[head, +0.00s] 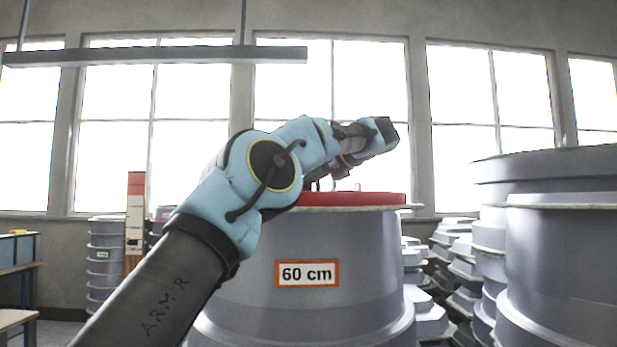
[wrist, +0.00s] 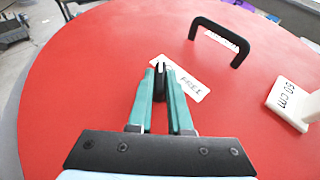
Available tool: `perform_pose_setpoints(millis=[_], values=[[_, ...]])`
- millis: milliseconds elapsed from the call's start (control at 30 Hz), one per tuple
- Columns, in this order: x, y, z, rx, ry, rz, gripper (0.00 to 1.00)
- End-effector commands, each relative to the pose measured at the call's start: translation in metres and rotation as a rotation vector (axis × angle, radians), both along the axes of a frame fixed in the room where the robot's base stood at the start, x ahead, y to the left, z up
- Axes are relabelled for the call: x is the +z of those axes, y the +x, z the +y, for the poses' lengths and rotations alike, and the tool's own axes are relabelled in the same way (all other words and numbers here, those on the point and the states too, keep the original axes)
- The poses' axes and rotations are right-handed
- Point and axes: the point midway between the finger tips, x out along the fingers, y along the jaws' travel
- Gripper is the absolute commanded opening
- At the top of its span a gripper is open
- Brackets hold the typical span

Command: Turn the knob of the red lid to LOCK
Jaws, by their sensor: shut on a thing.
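The red lid (head: 352,199) lies on top of a grey round mould marked "60 cm" (head: 237,265) in the head view. It fills most of the wrist view (wrist: 80,85). My gripper (wrist: 160,72) is shut on a small black knob (wrist: 160,82), its green fingers on either side of it. A white label plate (wrist: 192,88) lies under the knob and reads "FREE" on its right part; the fingers hide some of it. I cannot tell which way the knob points. In the head view my gripper is low over the lid and mostly hidden by my arm.
A black handle (wrist: 222,24) stands up from the lid beyond the knob, with a small white label behind it. A white "60 cm" tag (wrist: 292,102) is at the lid's right. Grey moulds (head: 555,240) stand stacked at right. A lamp bar (head: 155,57) hangs above.

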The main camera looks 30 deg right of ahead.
Motion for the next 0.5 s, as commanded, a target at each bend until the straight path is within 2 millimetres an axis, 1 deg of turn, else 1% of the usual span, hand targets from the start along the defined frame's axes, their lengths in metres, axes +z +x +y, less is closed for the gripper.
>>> perform_pose_setpoints(millis=[333, 367, 500], values=[[-0.0019, 0.0004, 0.0000, 0.003, 0.001, 0.004, 0.00], [-0.0019, 0.0004, 0.0000, 0.003, 0.001, 0.004, 0.20], [-0.0017, 0.0004, 0.0000, 0.002, 0.001, 0.003, 0.35]])
